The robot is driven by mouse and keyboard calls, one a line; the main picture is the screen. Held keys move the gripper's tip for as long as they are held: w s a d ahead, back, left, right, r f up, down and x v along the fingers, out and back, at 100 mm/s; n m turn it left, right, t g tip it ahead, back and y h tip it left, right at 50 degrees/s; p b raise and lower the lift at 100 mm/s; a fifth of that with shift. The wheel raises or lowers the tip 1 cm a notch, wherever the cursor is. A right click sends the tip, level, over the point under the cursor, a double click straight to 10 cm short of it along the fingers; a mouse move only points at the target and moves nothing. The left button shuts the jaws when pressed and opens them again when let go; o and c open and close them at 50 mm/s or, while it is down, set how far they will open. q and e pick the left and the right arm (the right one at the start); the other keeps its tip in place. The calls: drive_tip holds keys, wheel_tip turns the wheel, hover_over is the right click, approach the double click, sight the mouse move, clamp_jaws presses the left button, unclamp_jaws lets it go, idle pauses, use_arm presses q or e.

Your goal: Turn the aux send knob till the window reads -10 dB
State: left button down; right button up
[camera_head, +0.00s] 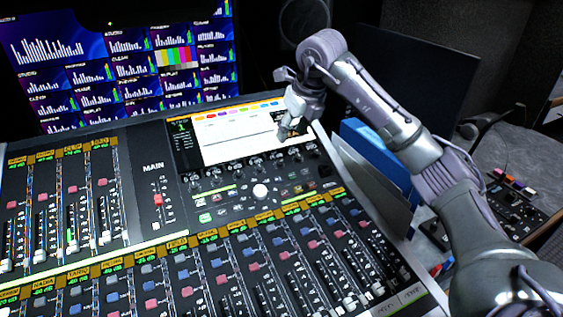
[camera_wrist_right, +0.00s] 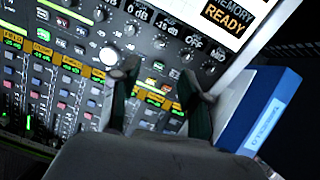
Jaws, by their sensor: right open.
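A row of small dark knobs (camera_wrist_right: 160,42) runs below the bright screen on the console (camera_head: 130,190); in the head view the row (camera_head: 250,165) is partly blocked. I cannot tell which knob is the aux send. My right gripper (camera_head: 289,125) hovers over the right part of the console's screen and knob row. In the right wrist view the gripper (camera_wrist_right: 158,85) has its two fingers well apart, with nothing between them. My left gripper is out of view.
The console screen (camera_head: 225,140) shows coloured tabs; its right end reads MEMORY READY in the wrist view. A white ball (camera_head: 260,191) sits below the knobs. Several faders fill the front. A blue binder (camera_head: 375,150) stands right of the console, and monitors (camera_head: 120,60) rise behind.

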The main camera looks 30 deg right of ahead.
sight(281, 161)
drive_tip(key=x, duration=1.2)
drive_tip(key=shift+f+p, duration=0.1)
drive_tip(key=shift+p, duration=0.25)
clamp_jaws()
